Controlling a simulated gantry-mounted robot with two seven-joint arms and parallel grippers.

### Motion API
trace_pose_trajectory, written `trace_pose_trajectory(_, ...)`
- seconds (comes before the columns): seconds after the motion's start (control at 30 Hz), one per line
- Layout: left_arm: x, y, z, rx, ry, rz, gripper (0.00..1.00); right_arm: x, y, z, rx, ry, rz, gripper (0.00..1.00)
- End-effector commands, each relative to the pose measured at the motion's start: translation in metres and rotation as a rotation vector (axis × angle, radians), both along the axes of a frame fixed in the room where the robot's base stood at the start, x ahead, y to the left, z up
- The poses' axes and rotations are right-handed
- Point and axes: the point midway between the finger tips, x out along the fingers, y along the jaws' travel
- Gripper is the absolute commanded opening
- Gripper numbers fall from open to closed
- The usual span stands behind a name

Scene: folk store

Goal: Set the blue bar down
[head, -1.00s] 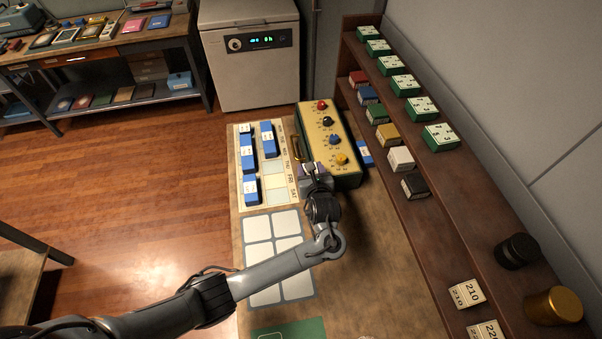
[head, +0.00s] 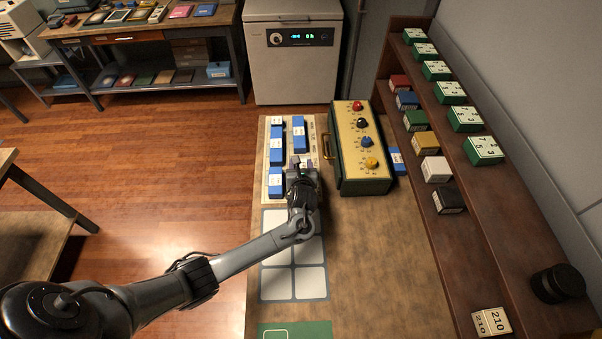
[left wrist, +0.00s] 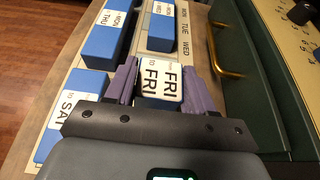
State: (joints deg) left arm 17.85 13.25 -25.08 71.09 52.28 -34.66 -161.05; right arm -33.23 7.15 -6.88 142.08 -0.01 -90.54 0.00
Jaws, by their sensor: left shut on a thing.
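My left gripper (head: 301,166) is over the right column of the day-label board (head: 311,135). In the left wrist view its purple fingers (left wrist: 160,84) are shut on a blue bar (left wrist: 159,80) with a white FRI label. That bar is mostly hidden by the gripper in the head view, and I cannot tell whether its underside touches the board. Other blue bars lie on the board, one with a MON–THU label (left wrist: 105,35), one marked WED (left wrist: 162,25) and one marked SAT (left wrist: 68,115). My right gripper is not in view.
A green case with a cream knob panel (head: 360,150) and brass handle (left wrist: 225,50) stands close right of the board. Another blue bar (head: 397,160) lies beyond it. A white-squared mat (head: 295,284) lies nearer on the table. The table right of the mat is clear.

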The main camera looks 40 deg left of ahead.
Motion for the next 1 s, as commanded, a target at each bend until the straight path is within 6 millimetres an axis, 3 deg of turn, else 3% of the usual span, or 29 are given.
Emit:
trace_pose_trajectory(0.3, 0.0, -0.001, -0.037, -0.001, 0.002, 0.001, 0.24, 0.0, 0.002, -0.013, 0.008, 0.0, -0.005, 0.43)
trace_pose_trajectory(0.73, 0.0, 0.0, -0.041, 0.001, 0.001, 0.0, 0.24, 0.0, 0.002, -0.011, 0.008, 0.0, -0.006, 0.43)
trace_pose_trajectory(0.77, 0.0, -0.001, -0.04, 0.0, 0.0, 0.0, 0.58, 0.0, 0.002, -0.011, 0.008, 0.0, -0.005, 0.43)
trace_pose_trajectory(0.9, 0.0, -0.001, -0.04, 0.0, 0.0, 0.0, 0.79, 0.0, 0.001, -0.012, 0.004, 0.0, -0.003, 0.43)
trace_pose_trajectory(1.0, 0.0, -0.001, -0.04, -0.001, 0.001, 0.0, 0.79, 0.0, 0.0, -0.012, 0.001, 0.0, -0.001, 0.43)
